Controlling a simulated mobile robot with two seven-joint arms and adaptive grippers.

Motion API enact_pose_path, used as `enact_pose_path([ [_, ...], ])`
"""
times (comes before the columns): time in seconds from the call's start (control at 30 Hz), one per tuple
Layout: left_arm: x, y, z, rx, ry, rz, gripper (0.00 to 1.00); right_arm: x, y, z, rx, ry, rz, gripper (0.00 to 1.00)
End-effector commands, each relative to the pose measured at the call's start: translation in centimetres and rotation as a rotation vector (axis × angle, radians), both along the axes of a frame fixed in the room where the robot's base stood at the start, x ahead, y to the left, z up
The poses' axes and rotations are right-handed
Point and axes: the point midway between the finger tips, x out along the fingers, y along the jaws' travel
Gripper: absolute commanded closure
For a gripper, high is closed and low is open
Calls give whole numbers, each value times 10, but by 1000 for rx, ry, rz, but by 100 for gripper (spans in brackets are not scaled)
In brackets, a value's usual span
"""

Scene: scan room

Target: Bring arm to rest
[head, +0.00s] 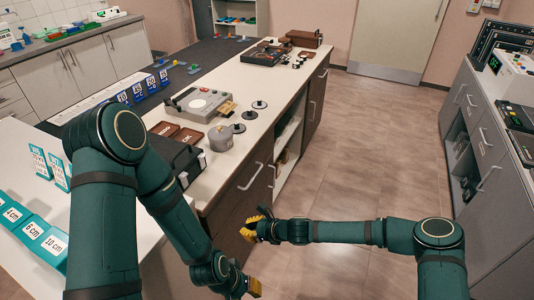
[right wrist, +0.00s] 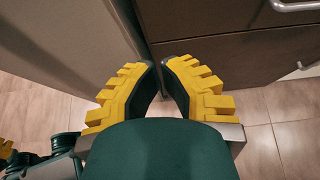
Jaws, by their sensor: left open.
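My left arm comes in from the left and hangs down past the near end of the counter. Its gripper (head: 254,288), with yellow fingers, is at the bottom edge of the head view, mostly cut off, and open. My right arm reaches across from the right, and its gripper (head: 252,228) is near the dark drawer fronts, above my left gripper in the picture. In the right wrist view the two yellow ribbed fingers (right wrist: 160,75) lean together with a narrow gap at the tips. Nothing shows between them.
The counter's dark drawer front (right wrist: 235,40) is close beyond my right fingertips. The white countertop (head: 262,101) carries a grey device (head: 198,104), a round grey pot (head: 221,138) and black discs. A grey cabinet (head: 482,140) stands at right.

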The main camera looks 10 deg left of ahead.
Motion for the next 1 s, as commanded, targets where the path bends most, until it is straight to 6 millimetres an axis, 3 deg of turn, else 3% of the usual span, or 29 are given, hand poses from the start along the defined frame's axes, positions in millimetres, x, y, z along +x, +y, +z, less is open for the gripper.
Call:
enact_pose_path([
  [0.17, 0, 0, 0, 0, 0, 0, 63, -8, -1, -2, -36, -36, 40, 100],
  [0.27, 0, 0, 0, 0, 0, 0, 63, -33, -10, -10, -141, -139, 165, 100],
  [0.37, 0, 0, 0, 0, 0, 0, 63, -71, -35, -22, -310, -311, 377, 100],
  [0.5, 0, 0, 0, 0, 0, 0, 63, -122, -97, -31, -550, -568, 724, 100],
  [0.7, 0, 0, 0, 0, 0, 0, 63, -172, -182, -15, -762, -825, 1124, 100],
  [0.83, 0, 0, 0, 0, 0, 0, 63, -191, -213, -2, -821, -912, 1270, 100],
  [1.0, 0, 0, 0, 0, 0, 0, 63, -200, -226, 4, -842, -952, 1337, 100],
])
